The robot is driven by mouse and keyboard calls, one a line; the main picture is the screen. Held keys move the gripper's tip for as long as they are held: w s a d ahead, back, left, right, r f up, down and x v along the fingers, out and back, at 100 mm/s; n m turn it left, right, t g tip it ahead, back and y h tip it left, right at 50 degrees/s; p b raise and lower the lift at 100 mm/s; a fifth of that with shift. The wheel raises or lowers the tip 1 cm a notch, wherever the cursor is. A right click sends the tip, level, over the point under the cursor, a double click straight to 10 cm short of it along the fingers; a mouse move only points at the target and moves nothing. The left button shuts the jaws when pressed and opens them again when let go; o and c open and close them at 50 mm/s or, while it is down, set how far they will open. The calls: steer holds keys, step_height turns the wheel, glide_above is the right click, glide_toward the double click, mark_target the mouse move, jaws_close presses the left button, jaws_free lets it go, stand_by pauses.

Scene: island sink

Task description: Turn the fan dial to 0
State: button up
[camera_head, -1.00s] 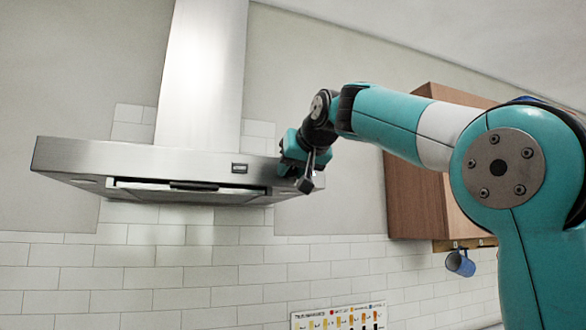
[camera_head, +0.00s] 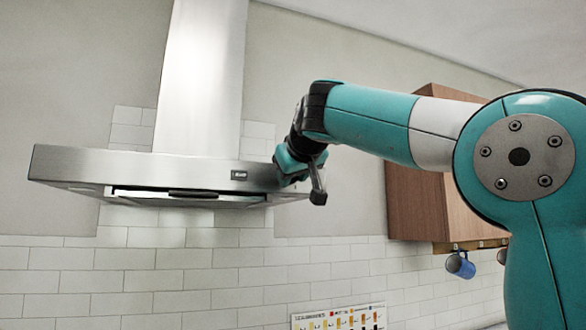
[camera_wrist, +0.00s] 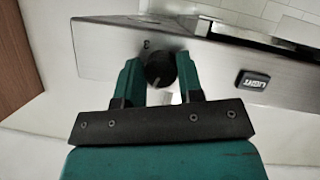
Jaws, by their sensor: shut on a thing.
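The fan dial (camera_wrist: 159,70) is a round black knob on the steel front of the range hood (camera_head: 120,162), seen in the wrist view. A small dark mark sits on the panel above and left of it. My gripper (camera_wrist: 160,78) has one teal finger on each side of the dial and is shut on it. In the head view my gripper (camera_head: 289,165) is at the right end of the hood front, and the dial is hidden behind it.
A black LIGHT switch (camera_wrist: 253,81) is right of the dial in the wrist view. A wooden cabinet (camera_head: 413,195) stands right of the hood, with a blue mug (camera_head: 461,265) hanging below. Open air lies under the hood.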

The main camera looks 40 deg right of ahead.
steer(key=shift+a+n+h+p, duration=0.1)
steer(key=shift+n+h+p, duration=0.8)
steer(key=shift+n+p, duration=0.3)
steer(key=o, duration=0.9)
steer(key=p+v, duration=0.5)
steer(key=v, duration=1.2)
steer(key=shift+a, duration=0.15)
